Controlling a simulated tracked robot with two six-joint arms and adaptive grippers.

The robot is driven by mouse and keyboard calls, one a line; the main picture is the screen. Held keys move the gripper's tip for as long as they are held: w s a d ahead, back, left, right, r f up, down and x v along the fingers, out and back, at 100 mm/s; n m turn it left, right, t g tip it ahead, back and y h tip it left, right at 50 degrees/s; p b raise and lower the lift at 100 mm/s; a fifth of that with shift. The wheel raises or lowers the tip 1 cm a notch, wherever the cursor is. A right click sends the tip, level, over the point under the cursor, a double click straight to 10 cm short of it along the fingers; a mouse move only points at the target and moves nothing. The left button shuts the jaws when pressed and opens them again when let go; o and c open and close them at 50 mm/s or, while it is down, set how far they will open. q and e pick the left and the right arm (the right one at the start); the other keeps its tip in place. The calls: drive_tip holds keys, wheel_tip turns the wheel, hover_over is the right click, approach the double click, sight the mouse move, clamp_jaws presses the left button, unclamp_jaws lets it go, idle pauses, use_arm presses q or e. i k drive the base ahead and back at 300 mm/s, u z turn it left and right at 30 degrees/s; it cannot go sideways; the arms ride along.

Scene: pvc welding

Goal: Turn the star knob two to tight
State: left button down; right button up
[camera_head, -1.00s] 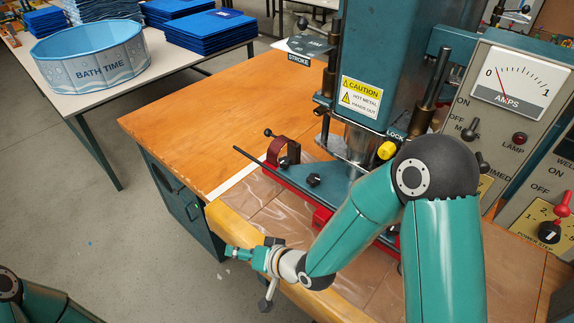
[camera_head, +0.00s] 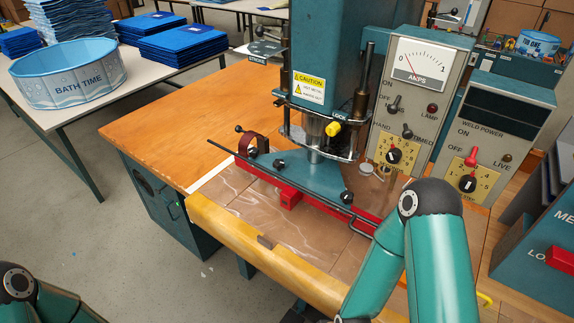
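A black star knob (camera_head: 347,197) sits at the right part of the blue clamp plate (camera_head: 300,172). Another black knob (camera_head: 278,163) sits near the plate's left end. No label shows which of them is number two, and I cannot tell how tight either is. My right arm reaches in from the lower right, and its forearm runs out of the bottom edge. My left arm shows only at the lower left corner. Neither gripper is in view, and neither knob is touched by anything visible.
The teal press (camera_head: 325,50) stands over the plate with a yellow lock knob (camera_head: 333,128). A red bar (camera_head: 289,197) runs along the plate's front. Clear film (camera_head: 262,215) covers the table front. Control boxes, including the weld power box (camera_head: 500,130), stand at the right.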

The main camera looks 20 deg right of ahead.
sight(279, 164)
drive_tip(key=u, duration=2.4)
drive_tip(key=i, duration=0.1)
drive_tip(key=z, duration=3.45)
drive_tip(key=k, duration=0.8)
drive_tip(key=u, duration=1.1)
drive_tip(key=i, duration=1.35)
drive_tip(key=z, duration=0.05)
